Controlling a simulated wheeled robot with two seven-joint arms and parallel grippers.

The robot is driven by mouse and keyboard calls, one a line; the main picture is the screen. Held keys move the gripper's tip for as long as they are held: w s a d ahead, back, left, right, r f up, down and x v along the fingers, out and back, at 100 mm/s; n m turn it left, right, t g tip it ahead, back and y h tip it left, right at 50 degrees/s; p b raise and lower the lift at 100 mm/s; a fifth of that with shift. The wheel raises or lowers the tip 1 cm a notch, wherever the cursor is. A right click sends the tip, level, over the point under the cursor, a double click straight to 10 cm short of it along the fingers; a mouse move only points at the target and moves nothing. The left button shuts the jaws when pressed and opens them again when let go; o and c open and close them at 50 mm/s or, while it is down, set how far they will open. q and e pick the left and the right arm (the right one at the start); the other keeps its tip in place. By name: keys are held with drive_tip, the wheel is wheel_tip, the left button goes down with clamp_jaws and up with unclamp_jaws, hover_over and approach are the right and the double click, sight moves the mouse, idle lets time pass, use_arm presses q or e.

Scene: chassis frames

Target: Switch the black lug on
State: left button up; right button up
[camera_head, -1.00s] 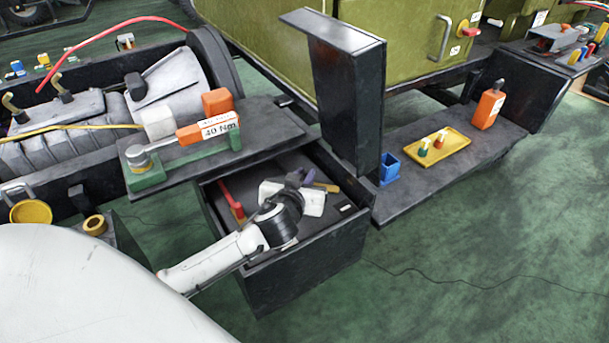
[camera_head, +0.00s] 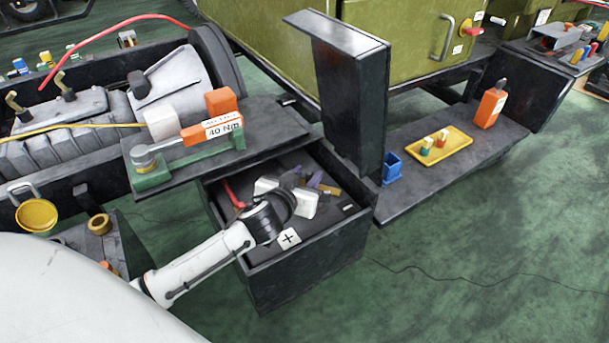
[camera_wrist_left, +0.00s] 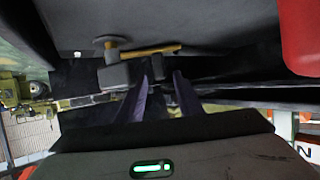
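My left gripper (camera_head: 312,182) reaches over an open black box whose rim (camera_head: 345,222) shows in the head view. Its two purple fingers also show in the wrist view (camera_wrist_left: 160,88), apart from each other. Close to the fingertips there is a dark grey block (camera_wrist_left: 114,76) that looks like the black lug. A brass-coloured bar (camera_wrist_left: 150,50) with a round grey post lies beside it; a brass piece also shows in the head view (camera_head: 331,190). I cannot tell whether the fingers touch the block. My wrist hides part of the box. My right gripper is not in view.
A red cable or lever (camera_head: 232,193) and a white plus label (camera_head: 289,238) are at the box. A torque wrench (camera_head: 210,130) lies on the shelf above its left edge. A black post (camera_head: 345,100) stands behind. A yellow tray (camera_head: 440,147) and orange bottle (camera_head: 490,105) are to the right.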

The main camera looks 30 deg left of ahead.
use_arm(q)
drive_tip(key=shift+s, duration=0.1)
drive_tip(key=shift+s+r, duration=0.2)
drive_tip(key=shift+s, duration=0.1)
drive_tip(key=p+v, duration=0.1)
drive_tip(key=v, duration=0.7)
drive_tip(key=shift+s+d+r+p, duration=0.1)
drive_tip(key=shift+s+p, duration=0.2)
drive_tip(key=shift+s+r, duration=0.2)
drive_tip(key=shift+s, duration=0.15)
drive_tip(key=shift+c, duration=0.5)
